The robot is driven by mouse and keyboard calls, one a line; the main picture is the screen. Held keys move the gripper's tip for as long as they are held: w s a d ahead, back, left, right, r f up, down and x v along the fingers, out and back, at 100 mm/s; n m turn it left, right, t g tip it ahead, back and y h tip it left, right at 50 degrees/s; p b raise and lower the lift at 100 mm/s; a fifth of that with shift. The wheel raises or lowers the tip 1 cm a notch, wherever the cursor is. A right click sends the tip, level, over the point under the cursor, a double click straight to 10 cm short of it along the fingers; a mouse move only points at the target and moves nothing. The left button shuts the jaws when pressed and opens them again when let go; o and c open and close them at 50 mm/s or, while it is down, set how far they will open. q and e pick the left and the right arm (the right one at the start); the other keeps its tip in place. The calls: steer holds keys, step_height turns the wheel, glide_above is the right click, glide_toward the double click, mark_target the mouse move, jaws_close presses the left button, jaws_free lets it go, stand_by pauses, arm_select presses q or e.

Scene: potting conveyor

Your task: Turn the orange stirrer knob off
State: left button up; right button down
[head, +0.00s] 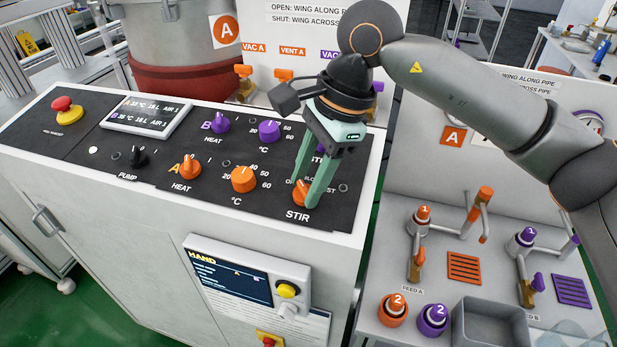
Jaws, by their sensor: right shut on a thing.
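The orange stirrer knob (300,191) is on the black control panel (218,205), just above the word STIR, near the panel's right end. My right gripper (306,192) comes down from above with its green fingers shut on this knob. The fingers cover part of the knob, so its exact pointing direction is hard to tell. A purple stirrer knob behind the fingers is mostly hidden. My left gripper is not in view.
Close by on the panel are the orange temperature knob (243,179), the orange heat knob (189,167), the purple temperature knob (269,131) and the black pump knob (138,157). A red emergency button (62,104) is at far left. A grey tray (490,328) stands at right.

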stand_by(0.4)
steer(key=shift+c, duration=2.1)
jaws_free()
steer(key=shift+r, duration=0.15)
steer(key=v, duration=1.2)
steer(key=shift+r, duration=0.2)
